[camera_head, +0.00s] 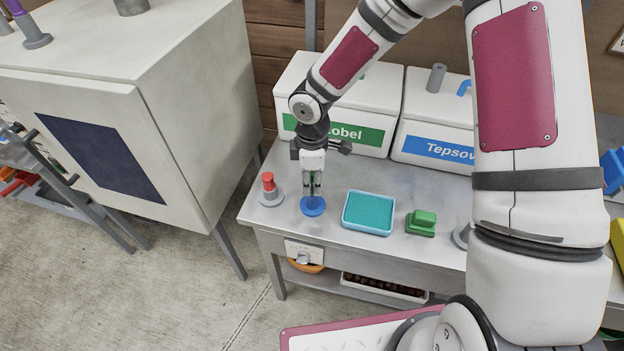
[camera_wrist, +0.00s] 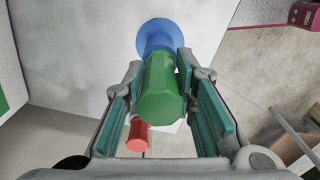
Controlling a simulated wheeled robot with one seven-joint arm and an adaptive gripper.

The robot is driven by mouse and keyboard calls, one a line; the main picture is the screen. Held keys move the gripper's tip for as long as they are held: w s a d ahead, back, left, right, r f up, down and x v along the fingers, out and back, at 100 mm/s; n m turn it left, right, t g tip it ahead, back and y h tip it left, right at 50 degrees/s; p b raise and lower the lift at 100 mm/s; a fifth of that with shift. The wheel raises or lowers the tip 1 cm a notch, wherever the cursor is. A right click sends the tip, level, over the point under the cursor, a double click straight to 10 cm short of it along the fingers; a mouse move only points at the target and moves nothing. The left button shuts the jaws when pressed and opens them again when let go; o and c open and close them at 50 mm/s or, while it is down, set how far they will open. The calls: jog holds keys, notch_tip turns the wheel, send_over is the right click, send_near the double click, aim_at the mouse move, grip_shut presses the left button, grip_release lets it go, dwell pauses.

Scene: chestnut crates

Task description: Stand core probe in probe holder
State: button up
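The core probe shows as a green faceted handle (camera_wrist: 163,95) between my gripper's fingers in the wrist view. My gripper (camera_head: 312,186) points straight down over the table's front left, with its fingertips close against both sides of the handle. A round blue base (camera_head: 312,207), which looks like the probe holder, sits on the table directly below the gripper. In the wrist view the blue base (camera_wrist: 154,34) shows just beyond the handle's far end. The handle hides where probe and base meet, so I cannot tell how deep the probe sits.
A red-topped piece on a grey base (camera_head: 268,188) stands close left of the gripper. A teal tray (camera_head: 345,220) and a green block (camera_head: 421,222) lie to the right. White labelled crates (camera_head: 390,88) stand behind. A grey cabinet (camera_head: 180,130) is at left.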

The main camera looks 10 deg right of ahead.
jog(key=shift+o, duration=0.8)
grip_shut()
jog(key=shift+r, duration=0.6)
grip_release()
grip_shut()
jog(key=shift+r+p, duration=1.15)
jog(key=shift+r, duration=2)
